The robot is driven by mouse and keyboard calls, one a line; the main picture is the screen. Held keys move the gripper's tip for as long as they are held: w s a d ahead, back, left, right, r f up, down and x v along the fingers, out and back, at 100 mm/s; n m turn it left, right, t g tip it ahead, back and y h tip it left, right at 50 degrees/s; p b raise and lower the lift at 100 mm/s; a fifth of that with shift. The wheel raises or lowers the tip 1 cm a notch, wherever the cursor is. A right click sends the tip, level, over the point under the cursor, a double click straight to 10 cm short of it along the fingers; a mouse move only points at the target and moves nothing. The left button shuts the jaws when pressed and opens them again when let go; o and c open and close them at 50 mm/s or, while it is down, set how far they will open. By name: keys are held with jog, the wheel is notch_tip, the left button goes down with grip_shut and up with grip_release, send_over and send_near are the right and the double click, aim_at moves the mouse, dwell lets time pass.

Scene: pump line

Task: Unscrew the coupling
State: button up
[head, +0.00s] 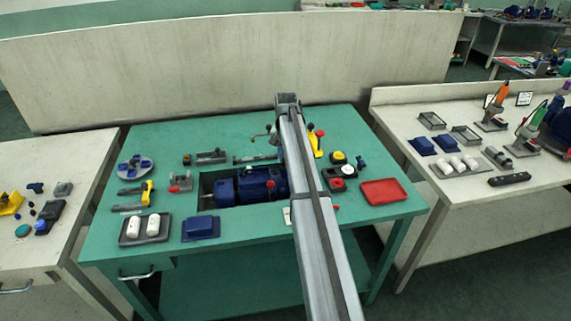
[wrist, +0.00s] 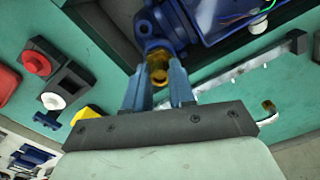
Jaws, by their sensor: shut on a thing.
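The blue pump (head: 255,187) sits in a dark recess in the green table, partly covered by my arm in the head view. In the wrist view, part of the pump's blue body (wrist: 215,18) shows at the top. A brass-coloured coupling (wrist: 157,75) sits at the pump's blue fitting. My gripper (wrist: 160,66) is shut on the coupling, with one finger on each side of it. The coupling's far end and its threads cannot be made out. In the head view my arm hides the fingers and the coupling.
A red tray (head: 384,191) lies at the table's right. Black blocks with a red button (wrist: 37,63) and a white button (wrist: 53,101) stand near my gripper. A grey bar (wrist: 240,75) lies on its other side.

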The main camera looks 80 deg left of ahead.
jog(key=n, duration=0.5)
jog(key=shift+n, duration=1.1)
jog(key=n, duration=0.3)
jog(key=shift+n, duration=0.4)
jog(key=n, duration=0.3)
jog(key=shift+n, duration=1.1)
jog(key=n, duration=0.4)
jog(key=shift+n, duration=0.4)
